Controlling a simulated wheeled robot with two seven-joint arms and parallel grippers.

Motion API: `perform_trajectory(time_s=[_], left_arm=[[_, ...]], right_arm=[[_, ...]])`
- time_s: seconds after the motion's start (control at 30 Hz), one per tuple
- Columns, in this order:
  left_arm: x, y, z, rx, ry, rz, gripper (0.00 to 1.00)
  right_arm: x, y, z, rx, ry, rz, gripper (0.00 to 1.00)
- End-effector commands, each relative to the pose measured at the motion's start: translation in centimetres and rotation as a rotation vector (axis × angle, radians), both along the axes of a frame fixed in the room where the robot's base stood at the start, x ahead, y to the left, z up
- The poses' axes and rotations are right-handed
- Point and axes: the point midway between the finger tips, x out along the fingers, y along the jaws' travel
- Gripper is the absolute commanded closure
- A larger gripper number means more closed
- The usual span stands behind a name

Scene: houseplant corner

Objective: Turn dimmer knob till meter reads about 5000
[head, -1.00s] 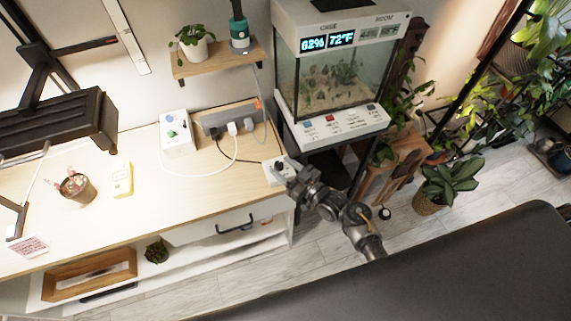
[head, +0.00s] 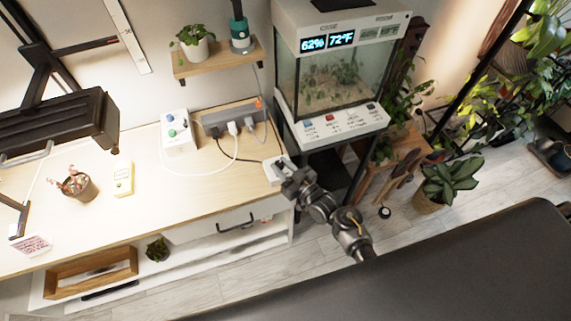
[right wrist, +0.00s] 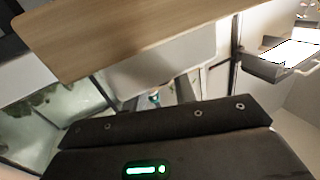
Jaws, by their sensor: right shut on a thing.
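The white dimmer box (head: 270,168) sits at the right end of the desk. My right gripper (head: 286,183) is shut at its front side, and the knob is hidden behind the fingers in the head view. In the right wrist view, the box (right wrist: 165,72) is just ahead of the fingers, and a small pale-green part shows between them, too small to make out. The yellow handheld meter (head: 122,178) lies on the desk under the black lamp (head: 62,125); its reading is too small to read. My left gripper is not in view.
A potted cactus-like plant (head: 77,185) stands left of the meter. A white box with coloured knobs (head: 178,130) and a grey power strip (head: 230,118) with cables stand at the back. A glass terrarium (head: 335,80) is close on the right. The desk's middle is clear.

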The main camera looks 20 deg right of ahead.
Motion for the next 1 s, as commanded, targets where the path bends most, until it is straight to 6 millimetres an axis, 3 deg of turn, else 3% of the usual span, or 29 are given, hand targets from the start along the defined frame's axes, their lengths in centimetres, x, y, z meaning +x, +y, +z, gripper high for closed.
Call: perform_trajectory(time_s=[0.37, 0.4, 0.57, 0.87, 1.0], left_arm=[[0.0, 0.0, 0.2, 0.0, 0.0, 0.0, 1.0], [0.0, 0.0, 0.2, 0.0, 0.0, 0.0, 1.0], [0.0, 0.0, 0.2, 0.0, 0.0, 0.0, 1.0], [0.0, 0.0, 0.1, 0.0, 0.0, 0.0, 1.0], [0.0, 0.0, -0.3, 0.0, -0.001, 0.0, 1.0]], right_arm=[[0.0, 0.0, 0.0, 0.001, 0.001, -0.053, 0.95], [0.0, 0.0, 0.0, 0.001, 0.001, -0.052, 0.7], [0.0, 0.1, 0.0, 0.001, 0.001, -0.052, 0.51], [-0.2, 0.0, -0.1, 0.001, 0.001, -0.051, 0.51], [-1.7, -0.6, -0.3, -0.001, 0.002, -0.051, 0.51]])
